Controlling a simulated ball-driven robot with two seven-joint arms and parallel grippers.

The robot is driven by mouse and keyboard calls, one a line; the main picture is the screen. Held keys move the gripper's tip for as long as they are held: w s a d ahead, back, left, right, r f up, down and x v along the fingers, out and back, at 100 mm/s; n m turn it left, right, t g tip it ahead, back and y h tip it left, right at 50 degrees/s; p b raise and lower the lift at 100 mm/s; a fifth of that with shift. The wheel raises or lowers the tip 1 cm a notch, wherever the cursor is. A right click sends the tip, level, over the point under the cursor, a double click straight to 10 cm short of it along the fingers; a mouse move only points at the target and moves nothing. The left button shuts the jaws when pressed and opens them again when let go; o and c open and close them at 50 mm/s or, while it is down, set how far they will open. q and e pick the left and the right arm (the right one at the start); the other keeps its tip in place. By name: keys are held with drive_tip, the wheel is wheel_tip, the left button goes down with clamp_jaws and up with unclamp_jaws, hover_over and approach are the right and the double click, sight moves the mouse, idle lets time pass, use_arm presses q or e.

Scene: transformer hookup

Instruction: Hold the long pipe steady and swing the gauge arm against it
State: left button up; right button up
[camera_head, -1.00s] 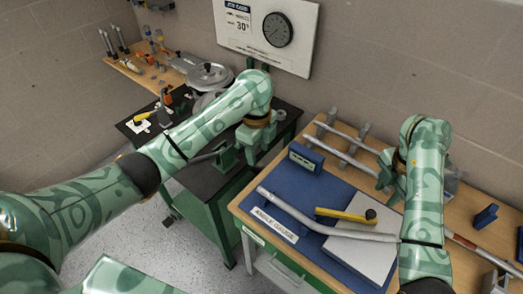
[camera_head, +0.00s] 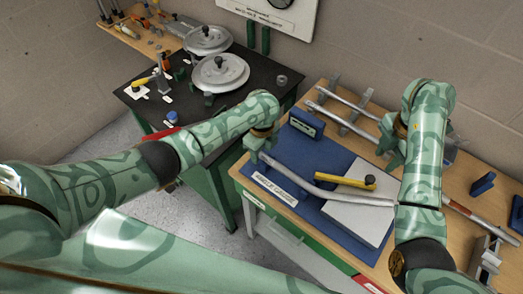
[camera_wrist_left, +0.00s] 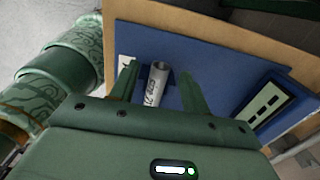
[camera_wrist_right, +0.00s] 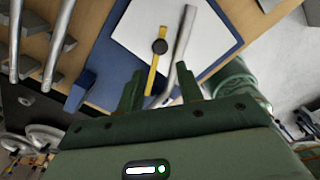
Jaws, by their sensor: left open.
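The long grey pipe (camera_head: 330,194), bent partway, lies across the blue mat (camera_head: 290,151) and a pale plate (camera_head: 362,218). The yellow gauge arm (camera_head: 340,181) with its black knob (camera_head: 370,179) lies beside the pipe on the plate. My left gripper (camera_head: 262,146) is open at the pipe's left end. In the left wrist view the pipe end (camera_wrist_left: 157,82) shows between its spread fingers (camera_wrist_left: 158,88). My right gripper (camera_head: 388,146) is open above the bench. In the right wrist view the gauge arm (camera_wrist_right: 152,75) shows between its fingers (camera_wrist_right: 160,90), with the pipe (camera_wrist_right: 184,52) towards the right finger.
A blue block with a display (camera_head: 306,123) stands at the mat's back edge. More pipes (camera_head: 350,106) lie on supports behind it. A label (camera_head: 275,189) reads "ANGLE GAUGE". A black-topped table (camera_head: 180,102) with round metal parts stands at left.

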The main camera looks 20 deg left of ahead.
use_arm(q)
drive_tip(key=shift+f, duration=0.3)
